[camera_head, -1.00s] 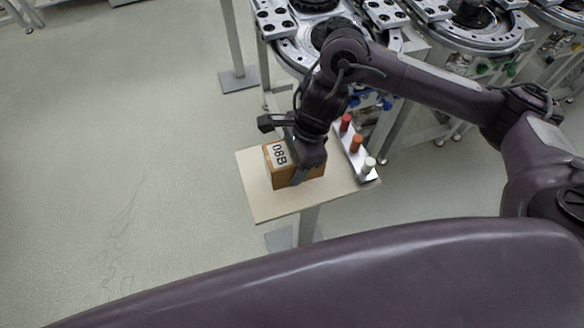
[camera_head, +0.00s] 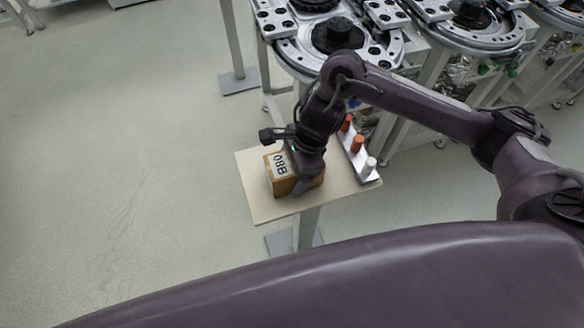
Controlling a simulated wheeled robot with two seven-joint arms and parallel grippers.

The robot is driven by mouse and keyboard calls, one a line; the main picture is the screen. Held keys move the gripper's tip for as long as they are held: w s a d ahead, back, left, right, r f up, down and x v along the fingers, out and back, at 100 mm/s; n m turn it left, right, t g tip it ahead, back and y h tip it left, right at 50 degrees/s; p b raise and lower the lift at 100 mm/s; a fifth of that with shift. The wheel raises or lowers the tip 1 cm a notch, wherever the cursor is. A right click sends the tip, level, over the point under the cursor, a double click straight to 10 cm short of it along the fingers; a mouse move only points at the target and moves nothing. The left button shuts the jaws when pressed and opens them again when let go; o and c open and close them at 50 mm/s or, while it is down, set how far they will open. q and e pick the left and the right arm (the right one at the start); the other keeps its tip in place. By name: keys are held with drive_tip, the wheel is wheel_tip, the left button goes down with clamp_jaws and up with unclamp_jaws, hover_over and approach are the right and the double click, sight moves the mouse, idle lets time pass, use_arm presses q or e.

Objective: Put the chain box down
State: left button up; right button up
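The chain box (camera_head: 283,179) is a small orange-brown box with a white label reading "08B" on its top. The gripper and wrist cover the right part of the box. The other finger is hidden, so I cannot tell whether the gripper grips the box. My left gripper is out of view.
Ring track machinery (camera_head: 338,36) stands behind the stand. Bare floor (camera_head: 120,170) lies to the left. The tabletop's left part is clear.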

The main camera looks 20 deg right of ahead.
drive_tip(key=shift+o, duration=0.8)
drive_tip(key=shift+r, duration=0.2)
drive_tip(key=p+v, duration=0.2)
drive_tip(key=v, duration=1)
drive_tip(key=shift+s+f, duration=0.15)
